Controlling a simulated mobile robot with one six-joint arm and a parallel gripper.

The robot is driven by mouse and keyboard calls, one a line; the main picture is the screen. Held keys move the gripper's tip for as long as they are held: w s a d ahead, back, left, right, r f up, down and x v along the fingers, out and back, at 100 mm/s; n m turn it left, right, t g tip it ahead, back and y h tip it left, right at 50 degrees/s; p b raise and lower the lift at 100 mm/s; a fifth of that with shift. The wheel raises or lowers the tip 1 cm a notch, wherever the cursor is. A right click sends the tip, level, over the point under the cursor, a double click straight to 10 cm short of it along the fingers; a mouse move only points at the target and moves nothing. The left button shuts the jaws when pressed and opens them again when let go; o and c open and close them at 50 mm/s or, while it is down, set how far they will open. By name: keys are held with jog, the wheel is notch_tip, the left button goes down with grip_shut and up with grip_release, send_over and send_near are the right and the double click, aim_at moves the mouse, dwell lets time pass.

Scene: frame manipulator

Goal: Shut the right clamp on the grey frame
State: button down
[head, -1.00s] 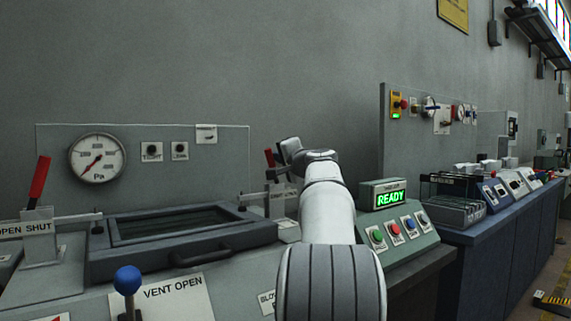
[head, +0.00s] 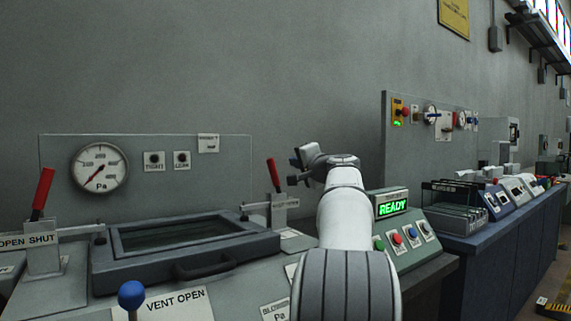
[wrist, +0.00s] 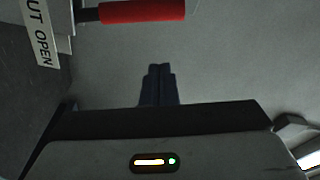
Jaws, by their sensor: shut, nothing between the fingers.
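The grey frame (head: 118,275) lies flat around a dark window, with a bar handle at its front. The right clamp (head: 281,212) stands at its back right corner. Its red handle (head: 273,175) leans left, toward the frame, and its bar reaches level to a pad (head: 244,212) at the frame's edge; I cannot tell whether the pad touches. My gripper (head: 293,172) is right of the red handle, apart from it. In the wrist view its fingers (wrist: 158,72) are together and empty, and the red handle (wrist: 143,11) lies at the top, beside the "OPEN" label.
The left clamp (head: 42,245) has a red handle leaning right and a level bar over the frame's left side. A blue-knobbed lever (head: 131,295) stands in front. A gauge (head: 99,167) is on the back panel. A READY display box (head: 391,207) with buttons stands right of my arm.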

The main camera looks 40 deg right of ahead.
jog(key=v, duration=0.6)
jog(key=shift+s, duration=0.25)
jog(key=shift+f, duration=0.15)
